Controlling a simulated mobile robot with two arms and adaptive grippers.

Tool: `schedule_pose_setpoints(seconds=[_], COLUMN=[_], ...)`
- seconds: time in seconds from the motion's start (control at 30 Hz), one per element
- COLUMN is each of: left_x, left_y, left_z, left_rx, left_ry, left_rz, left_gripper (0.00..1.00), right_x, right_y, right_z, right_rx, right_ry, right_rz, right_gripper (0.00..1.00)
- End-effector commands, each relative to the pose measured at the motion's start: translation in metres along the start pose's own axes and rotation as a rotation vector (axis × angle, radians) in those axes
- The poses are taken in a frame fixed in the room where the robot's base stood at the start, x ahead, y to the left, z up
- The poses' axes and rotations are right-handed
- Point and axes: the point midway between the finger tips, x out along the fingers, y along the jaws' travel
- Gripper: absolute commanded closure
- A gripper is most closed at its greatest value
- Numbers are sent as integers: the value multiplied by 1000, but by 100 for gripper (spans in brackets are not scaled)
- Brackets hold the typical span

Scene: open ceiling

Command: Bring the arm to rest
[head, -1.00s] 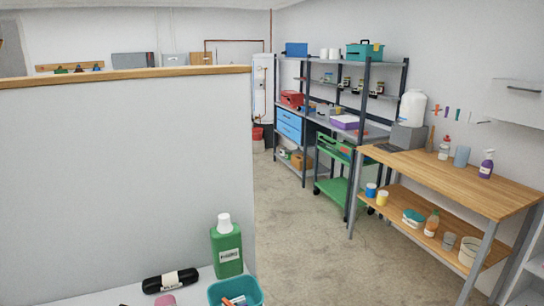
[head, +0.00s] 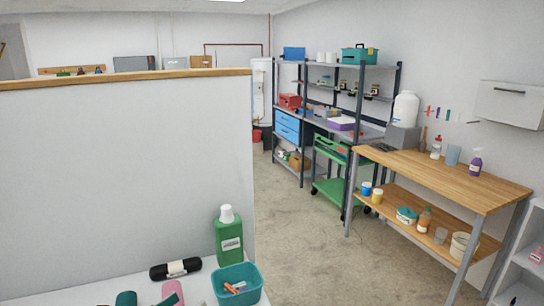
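Neither of my arms nor grippers shows in the head view, so whether they are open or shut is hidden. In front of me at the bottom is a white work surface (head: 90,296). On it stand a green bottle with a white cap (head: 229,240) and a teal bin (head: 250,290) with small orange and white items inside. A black case with a white label (head: 176,268), a pink item (head: 181,288) and green items (head: 126,298) cut by the frame edge lie to the left of the bin.
A grey partition with a wooden top edge (head: 120,170) rises behind the surface. To the right are a wooden workbench (head: 445,178), a metal shelf rack (head: 357,105) and a green cart (head: 327,188). Open concrete floor (head: 300,245) lies between the partition and the workbench.

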Motion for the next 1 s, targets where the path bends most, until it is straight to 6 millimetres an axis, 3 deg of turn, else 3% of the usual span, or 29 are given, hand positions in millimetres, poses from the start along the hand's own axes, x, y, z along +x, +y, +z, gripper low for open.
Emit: schedule_pose_setpoints(seconds=[0.17, 0.27, 0.37, 0.47, 0.6, 0.7, 0.8, 1.0], left_x=[-8, -22, -49, -81, -128, -155, -174, -203], left_y=[0, 13, 38, 64, 74, 58, 35, -18], left_z=[32, 48, 46, 19, -57, -114, -155, -210], left_rx=[-309, -568, -903, -1252, -1715, -1975, -2145, -2358], left_ry=[-210, -364, -535, -686, -843, -903, -926, -919], left_rz=[72, 148, 267, 420, 695, 901, 1073, 1364], left_gripper=[29, 29, 29, 29, 29, 29, 29, 29], right_x=[0, 0, 0, 0, 0, 0, 0, 0], right_y=[-1, -2, -2, -2, -2, -2, -2, -1], right_z=[4, 9, 11, 11, 10, 10, 10, 10], right_rx=[0, 0, 0, 0, 0, 0, 0, 0], right_ry=[-6, -13, -15, -15, -15, -15, -15, -14], right_rz=[-1, -2, -2, -2, -2, -2, -2, -2], right_gripper=[60, 60, 60, 60, 60, 60, 60, 60])
